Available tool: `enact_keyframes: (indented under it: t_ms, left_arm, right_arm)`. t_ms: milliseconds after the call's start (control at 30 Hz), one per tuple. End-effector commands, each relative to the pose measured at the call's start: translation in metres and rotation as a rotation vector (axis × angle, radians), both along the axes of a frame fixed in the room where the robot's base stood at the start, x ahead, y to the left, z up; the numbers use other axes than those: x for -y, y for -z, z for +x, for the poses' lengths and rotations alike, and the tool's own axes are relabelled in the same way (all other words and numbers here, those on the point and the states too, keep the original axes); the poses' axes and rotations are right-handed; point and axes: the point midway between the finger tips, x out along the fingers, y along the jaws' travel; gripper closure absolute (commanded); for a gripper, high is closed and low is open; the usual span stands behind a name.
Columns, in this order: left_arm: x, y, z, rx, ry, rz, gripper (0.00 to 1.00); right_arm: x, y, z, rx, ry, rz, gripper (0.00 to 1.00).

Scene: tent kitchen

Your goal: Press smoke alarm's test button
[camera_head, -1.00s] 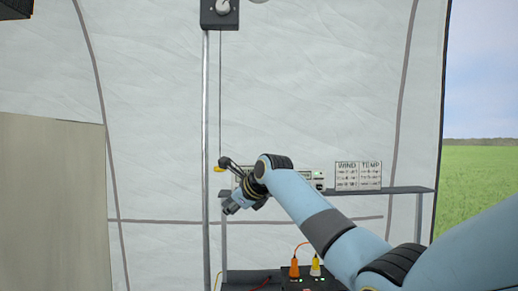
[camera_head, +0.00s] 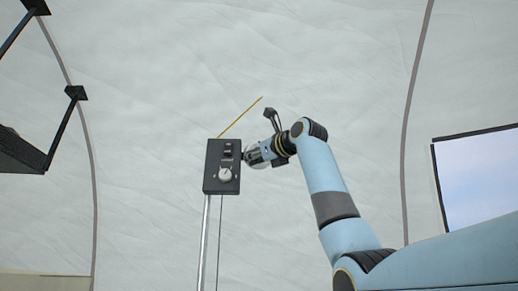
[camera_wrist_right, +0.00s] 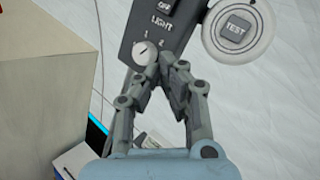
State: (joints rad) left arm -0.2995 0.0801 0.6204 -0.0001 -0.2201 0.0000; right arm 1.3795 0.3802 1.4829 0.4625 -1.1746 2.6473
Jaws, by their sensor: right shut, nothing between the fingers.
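The smoke alarm (camera_wrist_right: 263,47) is a round white disc at the upper right of the right wrist view. Its grey square test button (camera_wrist_right: 236,27) is marked TEST. In the head view the alarm (camera_head: 257,166) is a pale disc beside the black box, largely hidden behind my right gripper. My right gripper (camera_head: 248,156) is shut and empty, pointing left toward the box's right edge. In the wrist view its closed fingertips (camera_wrist_right: 176,67) lie below and left of the button in the picture, over the box's lower edge. I cannot tell whether they touch anything. My left gripper is out of view.
The black box (camera_head: 211,160) tops a metal pole (camera_head: 204,240) and bears a switch and a white knob (camera_wrist_right: 145,53) labelled LIGHT. A yellow stick (camera_head: 240,117) slants behind it. A dark bracketed object (camera_head: 20,152) hangs at left. Pale tent wall lies behind.

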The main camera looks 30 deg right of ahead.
Motion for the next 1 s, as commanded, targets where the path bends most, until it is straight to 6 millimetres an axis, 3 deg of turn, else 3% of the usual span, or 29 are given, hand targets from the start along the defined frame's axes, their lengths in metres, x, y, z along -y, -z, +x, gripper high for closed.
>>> enact_keyframes:
  t_ms: [33, 100, 300, 767, 1000]
  left_arm:
    - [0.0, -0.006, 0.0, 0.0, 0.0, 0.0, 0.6]
    - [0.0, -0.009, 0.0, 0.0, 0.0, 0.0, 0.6]
    - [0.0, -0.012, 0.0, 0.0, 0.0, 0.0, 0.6]
    - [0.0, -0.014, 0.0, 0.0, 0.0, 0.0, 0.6]
    - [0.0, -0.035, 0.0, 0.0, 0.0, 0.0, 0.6]
  right_arm:
    - [0.001, -0.025, -0.01, 0.031, 0.002, -0.001, 1.0]
    - [0.002, -0.048, -0.022, 0.064, 0.004, -0.001, 1.0]
    - [0.005, -0.082, -0.04, 0.115, 0.007, -0.004, 1.0]
    - [0.006, -0.085, -0.04, 0.118, 0.009, -0.004, 1.0]
    - [0.019, -0.087, -0.019, 0.114, 0.01, -0.003, 1.0]
